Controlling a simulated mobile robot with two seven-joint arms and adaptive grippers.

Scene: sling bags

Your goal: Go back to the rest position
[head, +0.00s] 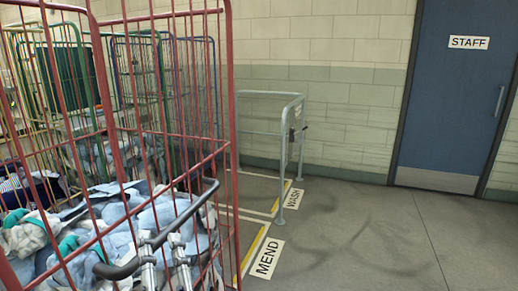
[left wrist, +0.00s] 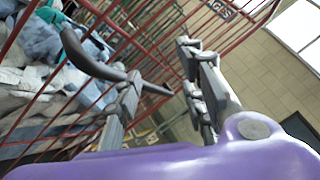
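My left gripper (head: 167,262) shows at the bottom of the head view, in front of the red cage. Its two grey fingers are apart. In the left wrist view the gripper (left wrist: 165,95) is open, with a wide gap between its fingers. A black curved bar (left wrist: 88,58) crosses close by the fingers and its end shows in the gap; I cannot tell whether they touch. The same black bar (head: 200,201) shows in the head view above the fingers. My right gripper is in neither view.
The red wire cage (head: 228,100) fills the left, holding pale blue and grey cloth (head: 130,215). More cages stand behind. A grey rail (head: 283,150) stands by the MEND sign (head: 267,258) and WASH sign (head: 294,199). The floor (head: 380,235) at right is clear, before the blue STAFF door (head: 455,100).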

